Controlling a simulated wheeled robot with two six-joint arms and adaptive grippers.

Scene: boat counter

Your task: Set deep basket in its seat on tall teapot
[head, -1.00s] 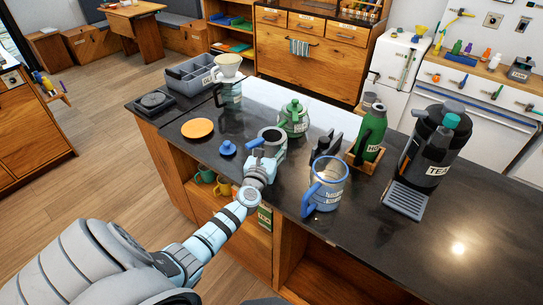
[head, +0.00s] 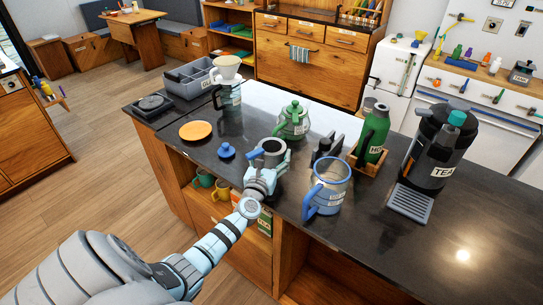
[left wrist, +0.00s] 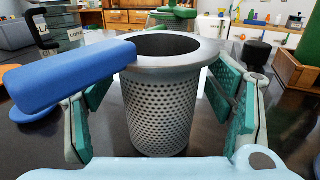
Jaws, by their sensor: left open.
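The deep basket (left wrist: 160,105) is a grey perforated cylinder with a wide rim and a blue handle. In the left wrist view it stands upright between the fingers of my left gripper (left wrist: 170,100), which is open with a finger on each side. In the head view the basket's rim (head: 272,148) shows at my left gripper (head: 268,163). The tall teapot (head: 330,183), a clear vessel with a blue handle and rim, stands on the counter just right of the gripper, apart from the basket. A blue lid (head: 227,151) lies to the left. My right gripper is not seen.
A green teapot (head: 292,123) stands just behind the basket. A green bottle (head: 373,133) in a wooden tray and a black tea machine (head: 433,150) stand to the right. An orange disc (head: 196,131) lies at left. The counter's front right is clear.

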